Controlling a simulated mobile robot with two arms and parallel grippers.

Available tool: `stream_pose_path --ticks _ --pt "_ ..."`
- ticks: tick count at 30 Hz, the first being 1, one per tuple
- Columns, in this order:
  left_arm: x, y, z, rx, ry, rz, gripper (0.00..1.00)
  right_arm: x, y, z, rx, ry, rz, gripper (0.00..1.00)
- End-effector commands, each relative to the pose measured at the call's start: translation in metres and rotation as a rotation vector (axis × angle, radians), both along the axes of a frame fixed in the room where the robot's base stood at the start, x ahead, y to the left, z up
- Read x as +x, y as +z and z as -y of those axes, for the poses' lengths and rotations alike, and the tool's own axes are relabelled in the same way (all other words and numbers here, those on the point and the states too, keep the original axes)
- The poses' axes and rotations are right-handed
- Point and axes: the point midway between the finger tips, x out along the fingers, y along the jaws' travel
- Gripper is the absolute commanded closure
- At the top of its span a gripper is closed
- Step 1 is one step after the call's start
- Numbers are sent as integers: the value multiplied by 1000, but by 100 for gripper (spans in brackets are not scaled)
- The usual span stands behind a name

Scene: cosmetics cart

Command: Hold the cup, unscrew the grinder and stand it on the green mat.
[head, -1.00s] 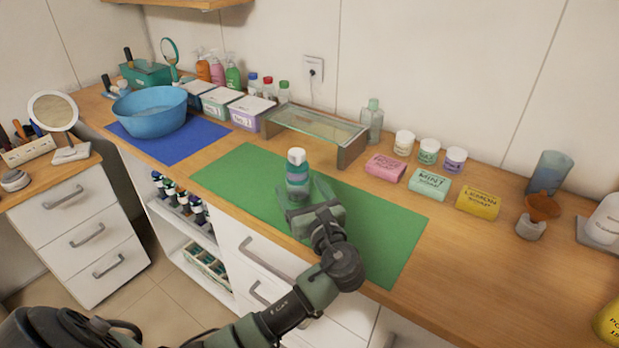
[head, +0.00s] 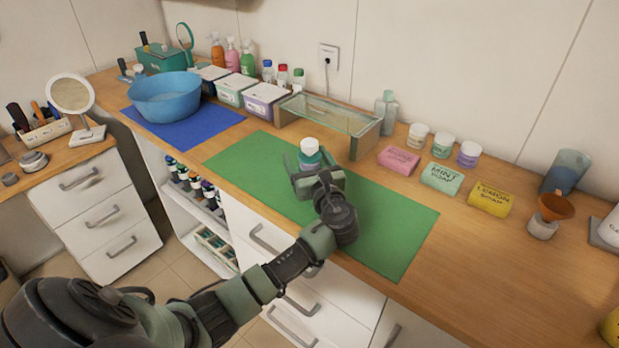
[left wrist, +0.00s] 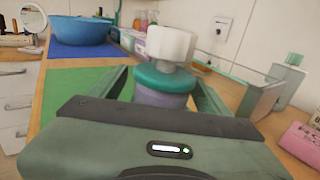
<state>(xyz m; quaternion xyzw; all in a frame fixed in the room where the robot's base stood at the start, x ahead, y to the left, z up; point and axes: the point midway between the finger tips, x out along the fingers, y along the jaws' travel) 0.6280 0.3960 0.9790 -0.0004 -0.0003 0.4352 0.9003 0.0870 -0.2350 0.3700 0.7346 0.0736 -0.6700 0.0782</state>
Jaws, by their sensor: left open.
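The grinder, with a white top (head: 309,146) and a teal collar, stands upright on the green mat (head: 390,230). In the left wrist view its white top (left wrist: 170,46) sits above the teal collar (left wrist: 163,80) and a purple-grey body (left wrist: 160,99), which may be the cup. My left gripper (head: 314,178) is open, with one finger on each side of this body. I cannot tell whether the fingers touch it. The lower part is hidden behind the gripper. My right gripper is not in view.
A glass shelf stand (head: 325,115) stands behind the mat. Pink (head: 399,159), mint (head: 441,179) and yellow (head: 489,199) soaps lie to the right. A blue bowl (head: 166,97) stands on a blue mat at left. The mat's right part is clear.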

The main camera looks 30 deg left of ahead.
Motion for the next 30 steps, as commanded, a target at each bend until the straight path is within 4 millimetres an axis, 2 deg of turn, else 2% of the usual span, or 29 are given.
stream_pose_path --ticks 2,9,11,17,22,26,30 --pt "0 0 0 0 0 0 26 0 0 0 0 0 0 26" --pt "0 0 0 1 0 -1 92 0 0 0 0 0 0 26" --pt "0 1 0 2 0 1 100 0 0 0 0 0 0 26" --pt "0 1 0 0 0 1 100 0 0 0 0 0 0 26" --pt "0 11 0 0 0 3 100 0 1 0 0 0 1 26" --pt "0 30 0 0 0 6 100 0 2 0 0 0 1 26" --pt "0 63 0 0 -1 9 100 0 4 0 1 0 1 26"
